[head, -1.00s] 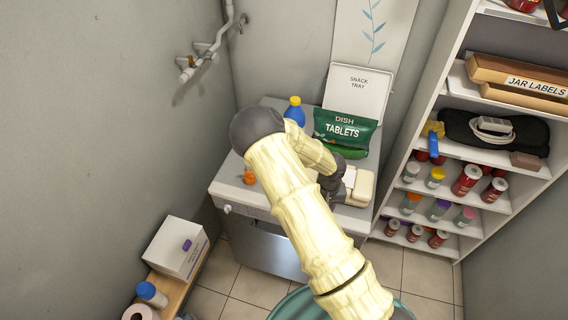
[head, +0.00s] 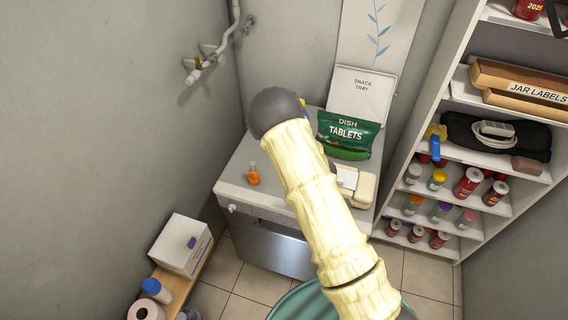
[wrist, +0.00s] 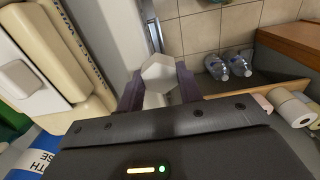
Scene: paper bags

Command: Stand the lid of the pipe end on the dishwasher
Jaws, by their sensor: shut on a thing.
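My gripper (wrist: 158,88) is shut on a pale, faceted lid (wrist: 160,70), which shows between the dark fingers in the wrist view. In the head view my arm hides the gripper and the lid. The dishwasher (head: 236,186) stands in the corner, with a grey-white top and a steel front. The open front part of its top is bare around a small orange bottle (head: 253,175). A white pipe with its end (head: 193,75) sticks out of the left wall, above and left of the dishwasher.
On the dishwasher are a green dish tablets bag (head: 347,134), a snack tray (head: 361,95) and a cream box (head: 364,189). A shelf unit (head: 455,205) stands close on the right. A wooden bench (head: 188,285) with a white box (head: 180,244) is at the left.

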